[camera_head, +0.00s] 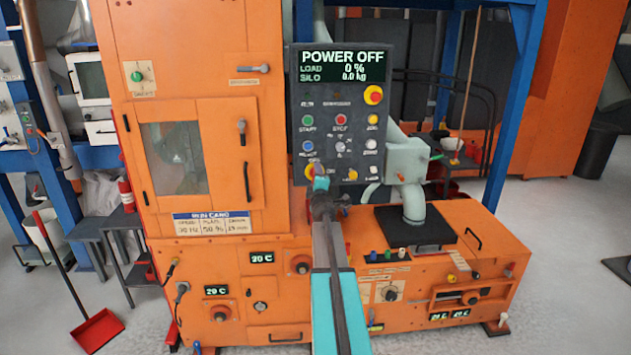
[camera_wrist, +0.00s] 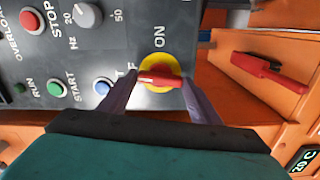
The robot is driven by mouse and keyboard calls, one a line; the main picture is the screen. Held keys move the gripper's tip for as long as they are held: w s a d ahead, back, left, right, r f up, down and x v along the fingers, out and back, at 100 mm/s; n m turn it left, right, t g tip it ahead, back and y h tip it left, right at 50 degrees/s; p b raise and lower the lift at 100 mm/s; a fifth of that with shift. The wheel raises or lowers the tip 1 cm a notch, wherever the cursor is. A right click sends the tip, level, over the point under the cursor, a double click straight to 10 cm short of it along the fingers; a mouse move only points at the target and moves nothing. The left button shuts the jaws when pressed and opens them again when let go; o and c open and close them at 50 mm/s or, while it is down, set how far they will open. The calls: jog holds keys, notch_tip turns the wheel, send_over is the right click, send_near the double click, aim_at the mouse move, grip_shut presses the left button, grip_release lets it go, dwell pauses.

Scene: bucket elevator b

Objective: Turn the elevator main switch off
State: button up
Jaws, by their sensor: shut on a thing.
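The main switch is a yellow disc with a red handle (camera_wrist: 160,79) on the grey control panel (camera_head: 341,80). In the wrist view the handle lies crosswise, its pale-marked end toward the partly hidden label ending in F; the ON label is above it. In the head view a yellow part of the switch (camera_head: 309,171) shows at the panel's lower left, mostly hidden by my gripper (camera_head: 319,184). In the wrist view my gripper's fingers (camera_wrist: 160,84) stand on both sides of the handle and are shut on it. The panel display (camera_head: 342,66) reads POWER OFF, 0 % and 0.0 kg.
A red-on-yellow stop button (camera_head: 373,95) and several other buttons sit on the panel near my gripper. A red handle (camera_wrist: 268,73) sticks out on the orange housing in the wrist view. An orange cabinet (camera_head: 187,60) stands left of the panel.

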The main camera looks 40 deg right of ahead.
jog(key=shift+w+r+n, duration=0.1)
jog(key=shift+r+n, duration=0.05)
jog(key=shift+n, duration=0.75)
jog(key=o, duration=1.1)
jog(key=shift+v, duration=6.9)
